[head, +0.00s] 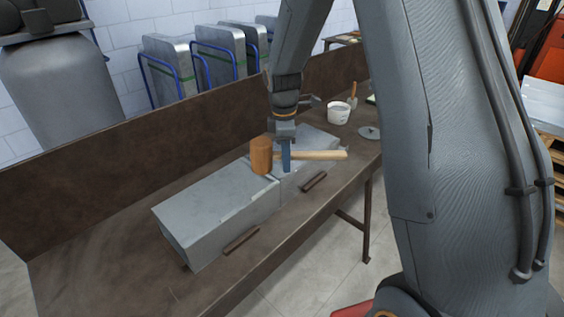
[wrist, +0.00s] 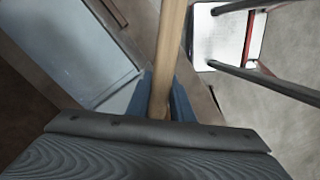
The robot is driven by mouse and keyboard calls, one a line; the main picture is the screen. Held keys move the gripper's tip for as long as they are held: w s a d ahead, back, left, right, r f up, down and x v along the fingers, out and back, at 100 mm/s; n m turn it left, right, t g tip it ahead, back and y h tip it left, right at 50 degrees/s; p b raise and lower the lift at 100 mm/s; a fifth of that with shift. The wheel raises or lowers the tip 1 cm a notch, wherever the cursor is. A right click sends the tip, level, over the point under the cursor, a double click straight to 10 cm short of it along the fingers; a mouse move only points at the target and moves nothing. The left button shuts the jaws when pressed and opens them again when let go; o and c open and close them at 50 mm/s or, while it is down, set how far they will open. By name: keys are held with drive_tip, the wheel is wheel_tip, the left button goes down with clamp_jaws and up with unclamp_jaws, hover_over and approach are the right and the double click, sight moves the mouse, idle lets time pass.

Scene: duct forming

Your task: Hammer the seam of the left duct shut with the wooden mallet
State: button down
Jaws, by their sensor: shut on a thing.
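My gripper (head: 286,157) is shut on the handle of the wooden mallet. The mallet (head: 261,156) has a brown cylindrical head on the left and a pale handle pointing right, held roughly level just above the ducts. In the wrist view the mallet handle (wrist: 169,50) runs up between the blue fingers (wrist: 163,95). The left duct (head: 215,212) is a long grey sheet-metal box on the bench, with a seam along its top near the front edge. A second grey duct (head: 312,150) lies behind it to the right, partly hidden by my gripper and the mallet.
The brown bench (head: 100,252) has a raised back panel. Two dark bars (head: 241,241) lie in front of the ducts. A white tub (head: 339,112), a brush (head: 353,96) and a grey disc (head: 369,132) stand at the bench's far end.

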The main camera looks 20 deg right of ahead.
wheel_tip(320, 180, down, 8)
drive_tip(key=f+b, duration=0.1)
drive_tip(key=b, duration=0.3)
wheel_tip(320, 180, up, 10)
drive_tip(key=p, duration=0.4)
drive_tip(key=shift+f+p, duration=0.2)
drive_tip(key=shift+p, duration=0.2)
drive_tip(key=shift+f, duration=0.1)
drive_tip(key=shift+a, duration=0.1)
drive_tip(key=s+a, duration=0.7)
drive_tip(key=a, duration=0.5)
drive_tip(key=shift+s+f, duration=0.2)
drive_tip(key=shift+s, duration=0.1)
drive_tip(key=shift+a, duration=0.1)
